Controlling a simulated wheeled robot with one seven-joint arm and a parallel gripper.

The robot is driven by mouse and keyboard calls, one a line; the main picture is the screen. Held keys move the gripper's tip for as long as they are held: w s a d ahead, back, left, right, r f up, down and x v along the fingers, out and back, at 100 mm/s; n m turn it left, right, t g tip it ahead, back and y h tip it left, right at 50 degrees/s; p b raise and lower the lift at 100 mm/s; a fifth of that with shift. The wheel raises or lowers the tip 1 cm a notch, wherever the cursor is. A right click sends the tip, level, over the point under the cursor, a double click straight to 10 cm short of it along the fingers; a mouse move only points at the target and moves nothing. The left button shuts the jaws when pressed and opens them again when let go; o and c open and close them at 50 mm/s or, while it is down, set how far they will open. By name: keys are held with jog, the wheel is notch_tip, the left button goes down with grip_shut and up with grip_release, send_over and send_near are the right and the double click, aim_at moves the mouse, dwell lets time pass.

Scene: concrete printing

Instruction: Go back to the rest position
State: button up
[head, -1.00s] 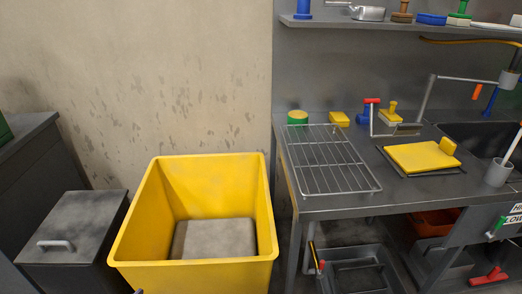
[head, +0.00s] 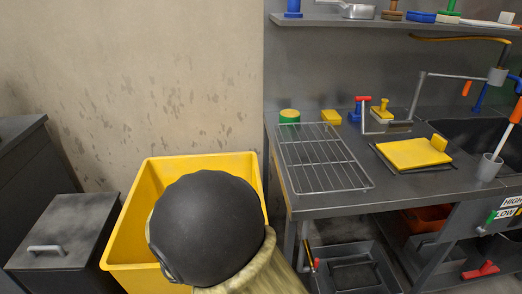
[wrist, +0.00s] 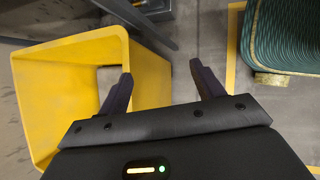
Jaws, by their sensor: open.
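My gripper (wrist: 163,88) shows in the wrist view with its two dark fingers spread apart and nothing between them. The yellow bin (wrist: 68,95) is below and to the left of it, and the left finger overlaps the bin's near wall in the picture. In the head view my arm, with a round black joint and a tan link, covers much of the yellow bin (head: 128,225). My gripper itself is not visible in the head view.
A workbench (head: 330,203) with a wire rack (head: 322,157) and a yellow board (head: 412,153) stands at right. A dark lidded box (head: 62,230) is left of the bin. A green patterned thing (wrist: 285,35) is at upper right in the wrist view.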

jog(key=s+d+r+m+g+y, duration=0.1)
jog(key=s+d+r+m+y, duration=0.15)
jog(key=d+m, duration=0.8)
jog(key=s+d+r+m+g+y, duration=0.1)
jog(key=d+r+m+y, duration=0.25)
jog(key=d+m, duration=0.7)
notch_tip(320, 180, up, 31)
jog(key=p, duration=3)
jog(key=shift+d, duration=0.15)
jog(key=shift+f, duration=0.15)
